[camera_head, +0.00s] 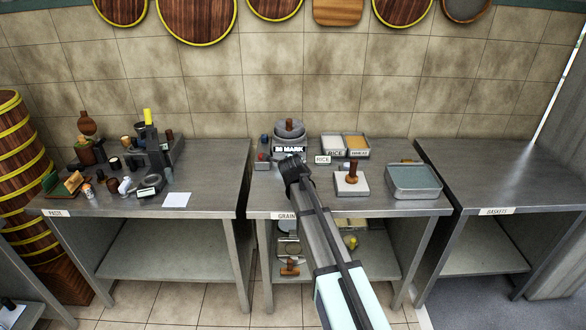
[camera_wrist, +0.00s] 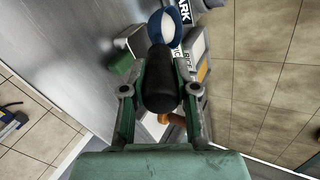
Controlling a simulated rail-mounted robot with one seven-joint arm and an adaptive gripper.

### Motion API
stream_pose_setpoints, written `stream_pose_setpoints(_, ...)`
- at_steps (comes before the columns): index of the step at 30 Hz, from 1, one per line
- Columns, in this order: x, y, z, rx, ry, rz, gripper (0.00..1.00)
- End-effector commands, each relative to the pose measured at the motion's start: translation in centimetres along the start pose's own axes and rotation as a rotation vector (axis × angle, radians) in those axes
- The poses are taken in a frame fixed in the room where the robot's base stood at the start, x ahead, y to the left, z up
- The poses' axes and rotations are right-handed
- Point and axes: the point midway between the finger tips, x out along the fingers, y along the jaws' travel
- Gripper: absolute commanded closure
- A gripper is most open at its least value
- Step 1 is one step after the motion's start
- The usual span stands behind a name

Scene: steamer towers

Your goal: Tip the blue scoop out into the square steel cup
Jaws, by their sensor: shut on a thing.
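My gripper (camera_wrist: 160,88) is shut on a black handle (camera_wrist: 160,75). At the far end of this handle is a rounded blue part with a white patch, which looks like the blue scoop (camera_wrist: 168,26); whether the white is its load I cannot tell. In the head view my gripper (camera_head: 292,168) is over the middle table, in front of the "MARK" label, and the scoop cannot be made out there. A small grey box-like thing (camera_wrist: 130,39) lies left of the scoop in the wrist view; it may be the square steel cup, but I cannot be sure.
A scale-like stand with a bowl (camera_head: 289,128) is behind my gripper. Rice and grain trays (camera_head: 332,154), a white box with a brown-handled tool (camera_head: 351,181) and a steel pan (camera_head: 414,181) stand to the right. The left table (camera_head: 215,170) is cluttered; the right one (camera_head: 495,180) is clear.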

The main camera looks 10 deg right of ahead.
Motion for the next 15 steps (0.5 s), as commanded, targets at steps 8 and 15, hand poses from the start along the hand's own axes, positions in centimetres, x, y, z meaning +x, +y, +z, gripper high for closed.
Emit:
stream_pose_setpoints(8,1.1,1.6,-0.4,-0.001,-0.001,-0.002,1.00)
stream_pose_setpoints(15,1.7,2.5,-0.7,-0.001,-0.001,-0.002,1.00)
